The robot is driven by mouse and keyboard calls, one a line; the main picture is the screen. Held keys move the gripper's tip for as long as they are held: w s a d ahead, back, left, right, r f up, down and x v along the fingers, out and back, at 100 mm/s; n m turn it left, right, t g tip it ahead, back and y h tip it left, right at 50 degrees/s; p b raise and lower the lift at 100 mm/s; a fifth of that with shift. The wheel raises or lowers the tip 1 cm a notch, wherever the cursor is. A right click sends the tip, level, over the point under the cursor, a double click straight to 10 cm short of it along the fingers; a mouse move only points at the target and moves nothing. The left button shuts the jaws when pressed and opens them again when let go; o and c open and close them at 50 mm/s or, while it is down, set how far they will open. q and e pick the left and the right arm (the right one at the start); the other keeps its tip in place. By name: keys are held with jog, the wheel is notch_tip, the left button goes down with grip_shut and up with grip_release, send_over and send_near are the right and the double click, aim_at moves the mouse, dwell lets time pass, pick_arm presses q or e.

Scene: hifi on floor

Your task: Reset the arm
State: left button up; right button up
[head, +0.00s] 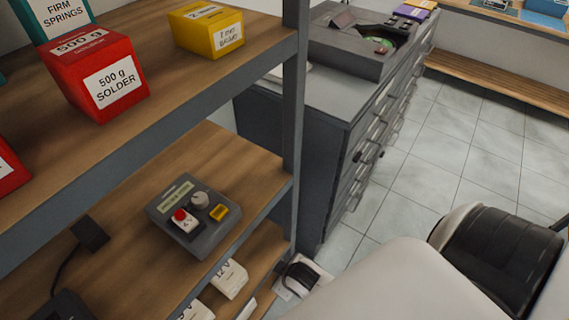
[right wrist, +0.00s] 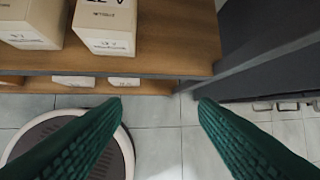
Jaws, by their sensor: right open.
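My right gripper (right wrist: 160,102) shows in the right wrist view. Its two green ribbed fingers are spread wide apart with nothing between them. Beyond the fingertips are the edge of a wooden shelf (right wrist: 150,66) and the tiled floor (right wrist: 158,143). In the head view, white and black parts of my right arm fill the lower right. The right gripper's fingers cannot be made out there. My left gripper is in neither view.
The shelf rack (head: 292,120) holds a red solder box (head: 105,82), a yellow box (head: 207,30) and a grey control box (head: 193,216). Cream boxes (right wrist: 105,25) sit on a lower shelf. A grey drawer cabinet (head: 330,125) stands beside the rack. Floor (head: 470,150) at right is clear.

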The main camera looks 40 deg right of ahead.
dwell(0.4)
jog(key=s+d+f+g, duration=0.1)
jog(key=s+f, duration=0.4)
jog(key=f, duration=0.2)
jog(key=s+f+g, duration=0.1)
jog(key=s+f, duration=0.3)
jog(key=f, duration=0.3)
jog(key=s+d+f+g, duration=0.1)
jog(key=s+f, duration=0.4)
jog(key=s, duration=0.3)
jog(key=s+d+f+m+g, duration=0.1)
jog(key=s+f, duration=0.3)
jog(key=s, duration=0.4)
jog(key=shift+f+m, duration=0.3)
jog(key=shift+f, duration=0.05)
